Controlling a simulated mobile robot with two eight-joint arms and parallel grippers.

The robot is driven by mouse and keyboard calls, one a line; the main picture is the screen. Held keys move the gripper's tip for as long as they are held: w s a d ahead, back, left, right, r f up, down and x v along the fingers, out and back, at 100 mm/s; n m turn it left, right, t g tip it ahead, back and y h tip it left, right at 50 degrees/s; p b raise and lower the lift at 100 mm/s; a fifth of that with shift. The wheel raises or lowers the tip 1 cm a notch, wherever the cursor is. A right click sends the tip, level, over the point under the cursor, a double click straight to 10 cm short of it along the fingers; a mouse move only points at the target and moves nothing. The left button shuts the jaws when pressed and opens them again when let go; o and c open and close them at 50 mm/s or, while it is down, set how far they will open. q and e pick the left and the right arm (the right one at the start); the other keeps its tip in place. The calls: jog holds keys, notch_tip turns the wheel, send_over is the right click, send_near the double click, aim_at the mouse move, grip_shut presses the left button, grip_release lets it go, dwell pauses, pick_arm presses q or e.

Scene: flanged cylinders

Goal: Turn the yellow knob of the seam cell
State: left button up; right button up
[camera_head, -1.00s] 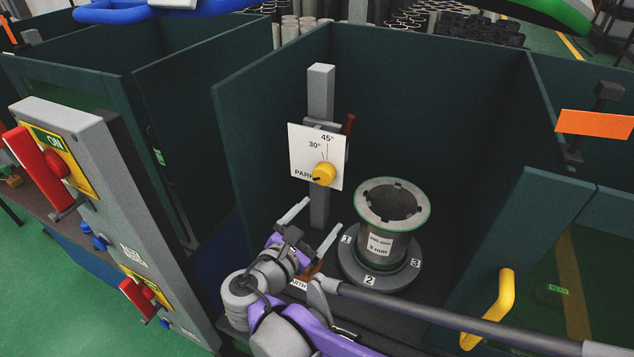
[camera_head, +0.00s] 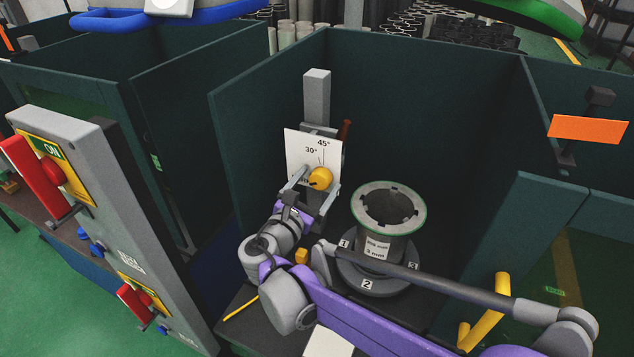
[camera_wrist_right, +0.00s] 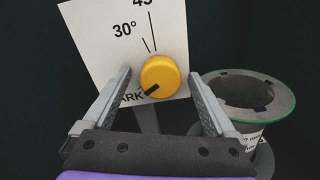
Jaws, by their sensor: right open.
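The yellow knob (camera_head: 320,178) sits on a white dial plate (camera_head: 301,146) on a grey post inside the dark green cell. The plate bears the marks 45°, 30° and PARK, the last partly covered. In the right wrist view the knob (camera_wrist_right: 160,76) has a black pointer aimed down left at PARK. My right gripper (camera_head: 312,184) is open, its fingers on either side of the knob; in the right wrist view (camera_wrist_right: 160,92) gaps show between each finger and the knob. My left gripper is not in view.
A flanged cylinder (camera_head: 378,222) with a green rim stands on a numbered round base right of the post. Dark green walls (camera_head: 440,110) enclose the cell. A grey panel with red switches (camera_head: 46,176) stands at left. A yellow handle (camera_head: 503,290) is at lower right.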

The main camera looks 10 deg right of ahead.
grip_shut()
dwell(0.5)
